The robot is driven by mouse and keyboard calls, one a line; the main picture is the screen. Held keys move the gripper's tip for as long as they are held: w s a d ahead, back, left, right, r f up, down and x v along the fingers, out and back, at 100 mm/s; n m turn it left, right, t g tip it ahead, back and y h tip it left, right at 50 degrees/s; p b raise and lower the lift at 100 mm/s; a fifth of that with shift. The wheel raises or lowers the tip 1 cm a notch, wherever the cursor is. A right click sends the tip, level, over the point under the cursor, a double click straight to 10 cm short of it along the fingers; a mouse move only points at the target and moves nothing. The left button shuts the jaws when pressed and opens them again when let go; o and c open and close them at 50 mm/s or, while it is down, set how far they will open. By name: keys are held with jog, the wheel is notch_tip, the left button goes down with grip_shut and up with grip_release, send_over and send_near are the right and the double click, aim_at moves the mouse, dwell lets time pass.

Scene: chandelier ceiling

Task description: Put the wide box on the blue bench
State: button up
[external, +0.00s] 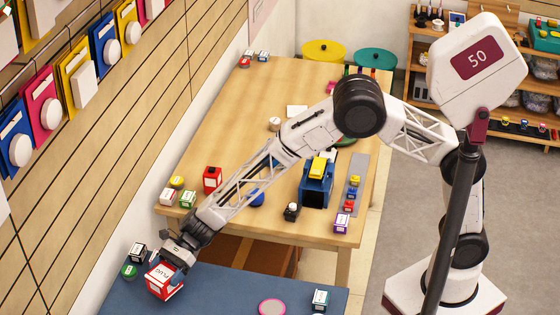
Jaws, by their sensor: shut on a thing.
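My gripper (168,261) is at the lower left, pointing down, and is shut on a wide red and white box (165,282) with dark lettering on its white top. The box is over the left part of the blue bench (225,292), whose flat dark blue top fills the bottom of the view. I cannot tell whether the box touches the bench top or hangs just above it. The fingertips are small and partly hidden against the box.
A small black and white box (138,252) and a green round tin (129,271) stand left of the held box. A pink disc (271,307) and a teal and white box (320,298) are on the bench's right. The wooden table (225,135) behind carries several small items.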

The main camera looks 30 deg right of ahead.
jog(key=shift+w+a, duration=0.2)
jog(key=shift+a, duration=0.15)
jog(key=shift+f, duration=1.75)
jog(key=shift+f, duration=0.1)
jog(key=o, duration=0.9)
jog(key=shift+f, duration=0.1)
jog(key=shift+c, duration=0.2)
jog(key=shift+r, duration=0.2)
jog(key=v, duration=1.2)
jog(key=shift+s, duration=0.1)
